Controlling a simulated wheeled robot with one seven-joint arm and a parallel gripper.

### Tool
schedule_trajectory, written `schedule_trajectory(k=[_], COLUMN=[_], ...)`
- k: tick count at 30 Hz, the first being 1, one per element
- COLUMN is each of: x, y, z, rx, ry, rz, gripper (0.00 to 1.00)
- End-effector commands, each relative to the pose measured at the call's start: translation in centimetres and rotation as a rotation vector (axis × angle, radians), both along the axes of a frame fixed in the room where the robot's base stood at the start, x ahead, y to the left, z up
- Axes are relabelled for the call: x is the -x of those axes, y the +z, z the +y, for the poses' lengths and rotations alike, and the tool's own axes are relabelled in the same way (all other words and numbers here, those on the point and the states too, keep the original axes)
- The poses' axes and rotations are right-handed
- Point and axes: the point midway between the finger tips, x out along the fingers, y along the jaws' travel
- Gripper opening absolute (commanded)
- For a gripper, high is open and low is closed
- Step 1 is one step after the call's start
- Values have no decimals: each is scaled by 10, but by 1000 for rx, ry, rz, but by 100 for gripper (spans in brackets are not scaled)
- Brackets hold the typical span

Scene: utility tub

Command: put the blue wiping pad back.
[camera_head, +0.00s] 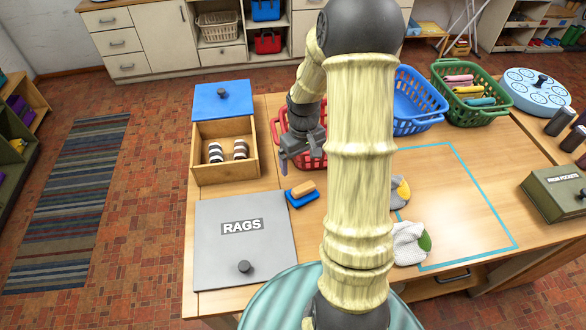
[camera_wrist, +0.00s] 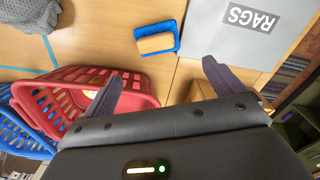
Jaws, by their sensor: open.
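The blue wiping pad (camera_head: 290,203) lies on the wooden table, just right of the grey RAGS lid, with a tan block (camera_head: 303,188) on its top. Both also show in the wrist view, the pad (camera_wrist: 176,47) beyond the fingertips and the block (camera_wrist: 156,43) on it. My gripper (camera_head: 300,163) is open and empty, over the red basket's near-left side and beyond the pad. In the wrist view its fingers (camera_wrist: 160,78) are spread wide, apart from the pad. My arm hides part of the table's middle.
A wooden box (camera_head: 228,174) with striped rolls stands left. The grey RAGS lid (camera_head: 225,270) lies in front. Red (camera_head: 278,128), blue (camera_head: 428,124) and green (camera_head: 481,118) baskets stand behind. A blue tape outline (camera_head: 480,195) marks clear table at right, with cloths (camera_head: 408,245) at its left edge.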

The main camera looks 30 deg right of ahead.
Motion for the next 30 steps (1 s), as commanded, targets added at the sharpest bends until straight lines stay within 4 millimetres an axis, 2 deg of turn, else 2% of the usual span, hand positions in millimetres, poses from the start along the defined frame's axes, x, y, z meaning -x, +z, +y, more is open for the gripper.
schedule_trajectory(k=[5, 12, 15, 20, 30], x=[22, 79, 102, 120, 120], y=[31, 72, 80, 85, 85], z=[40, 101, 117, 128, 128], rx=[21, 15, -1, -17, -18], ry=[-9, -60, -84, -107, -110], rz=[-51, -160, -197, -224, -224], gripper=[94, 94, 94, 94, 94])
